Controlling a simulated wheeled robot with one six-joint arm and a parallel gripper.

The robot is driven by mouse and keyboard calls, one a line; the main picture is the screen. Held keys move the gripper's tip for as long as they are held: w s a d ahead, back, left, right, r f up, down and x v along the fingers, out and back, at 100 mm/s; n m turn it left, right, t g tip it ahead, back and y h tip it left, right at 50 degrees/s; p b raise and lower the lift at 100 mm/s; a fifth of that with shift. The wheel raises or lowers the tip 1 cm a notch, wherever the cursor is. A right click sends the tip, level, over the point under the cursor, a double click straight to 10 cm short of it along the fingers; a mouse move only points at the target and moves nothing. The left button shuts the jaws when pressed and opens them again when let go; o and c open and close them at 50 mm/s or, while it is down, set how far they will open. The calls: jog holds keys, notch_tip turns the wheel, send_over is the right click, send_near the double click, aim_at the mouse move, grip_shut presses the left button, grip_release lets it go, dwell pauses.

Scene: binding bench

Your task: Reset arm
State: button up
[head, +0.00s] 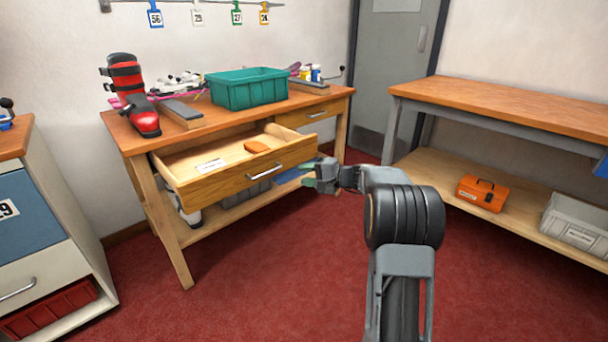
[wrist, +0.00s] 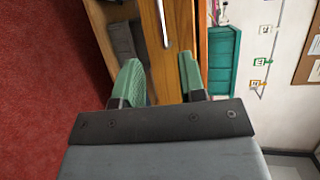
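My gripper (head: 314,173) is stretched out in front of the bench, beside the right end of a pulled-out drawer (head: 225,187). In the wrist view my gripper (wrist: 160,75) shows two green fingers with a clear gap between them and nothing held. The drawer's front and metal handle (head: 265,172) lie past the fingertips, and the handle also shows in the wrist view (wrist: 163,22). I cannot tell the exact distance from the fingers to the drawer front. An orange-brown item (head: 256,147) and a white label lie inside the drawer.
On the bench (head: 200,137) stand a red-and-black ski boot (head: 133,95), a teal bin (head: 247,90) and small bottles. A shelf table (head: 500,98) at right holds an orange toolbox (head: 481,194) and a grey crate (head: 575,222). Red floor lies open between.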

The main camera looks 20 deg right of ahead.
jog(key=s+a+r+n+g+h+p, duration=0.25)
jog(key=s+a+r+p, duration=0.25)
jog(key=s+r+p, duration=0.25)
jog(key=s+a+r+n+g+h+p, duration=0.1)
jog(key=s+a+r+n+g+p, duration=0.1)
jog(key=s+a+r+g+p, duration=0.4)
jog(key=s+r+n+h+p, duration=0.2)
jog(key=s+r+h+p, duration=0.2)
jog(key=s+r+p, duration=0.3)
jog(key=s+d+r+n+t+h+p, duration=0.1)
jog(key=s+r+n+h+p, duration=0.2)
jog(key=s+r+p, duration=0.5)
jog(key=s+h+p, duration=0.1)
jog(key=s+p, duration=0.3)
jog(key=p, duration=0.2)
jog(key=shift+s+d, duration=0.25)
jog(key=shift+d, duration=0.05)
jog(key=shift+a, duration=0.15)
dwell(0.6)
